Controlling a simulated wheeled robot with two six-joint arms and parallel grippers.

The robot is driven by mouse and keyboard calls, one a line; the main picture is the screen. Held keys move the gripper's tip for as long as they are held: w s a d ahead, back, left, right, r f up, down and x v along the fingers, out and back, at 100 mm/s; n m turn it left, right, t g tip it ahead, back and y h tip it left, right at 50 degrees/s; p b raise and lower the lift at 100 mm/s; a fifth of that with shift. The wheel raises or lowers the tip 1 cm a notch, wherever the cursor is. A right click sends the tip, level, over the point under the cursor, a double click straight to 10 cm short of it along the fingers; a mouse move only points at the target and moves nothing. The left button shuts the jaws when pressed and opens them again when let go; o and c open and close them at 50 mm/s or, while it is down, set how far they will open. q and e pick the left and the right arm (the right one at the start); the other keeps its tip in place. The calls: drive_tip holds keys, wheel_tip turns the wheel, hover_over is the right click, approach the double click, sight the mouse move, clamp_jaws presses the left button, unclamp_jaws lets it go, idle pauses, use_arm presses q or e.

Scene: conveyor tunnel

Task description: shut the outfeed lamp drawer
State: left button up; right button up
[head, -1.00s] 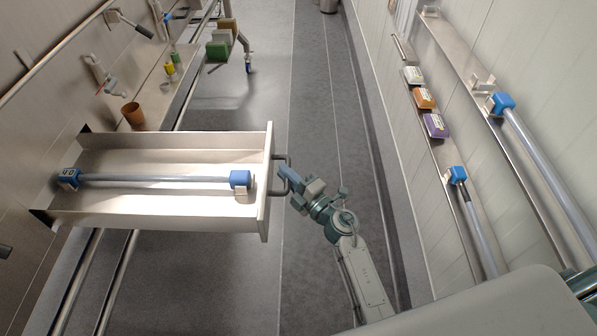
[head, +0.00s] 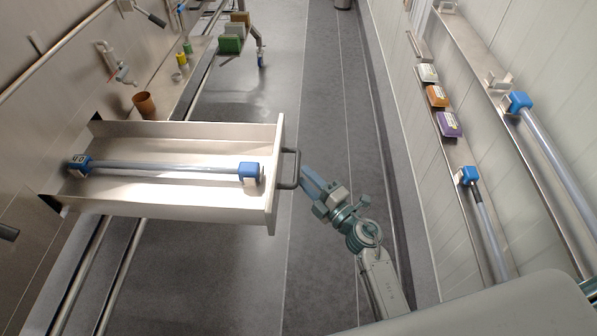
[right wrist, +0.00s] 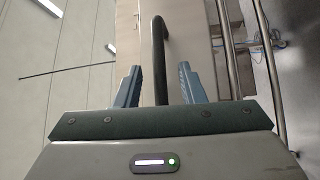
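The outfeed lamp drawer (head: 160,202) stands pulled out from the wall on the left in the head view. A lamp tube with blue end caps (head: 165,166) lies inside it. The dark bar handle (head: 293,168) is on its front face and also shows in the right wrist view (right wrist: 160,58). My right gripper (head: 307,182) is just right of the handle in the head view, with a small gap. In the right wrist view my right gripper (right wrist: 160,83) has its fingers apart, with the handle bar lined up between them. My left gripper is not in view.
Rails (head: 112,262) run below the drawer along the left wall. A brown cup (head: 144,105) stands on a ledge behind it. A right-hand shelf holds coloured boxes (head: 449,124) and another blue-capped tube (head: 484,220). The grey floor aisle (head: 330,90) is clear.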

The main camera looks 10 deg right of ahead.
drive_tip(key=r+b+v, duration=0.1)
drive_tip(key=v, duration=0.5)
drive_tip(key=shift+f+b, duration=0.3)
drive_tip(key=shift+f, duration=0.15)
drive_tip(key=shift+s, duration=0.15)
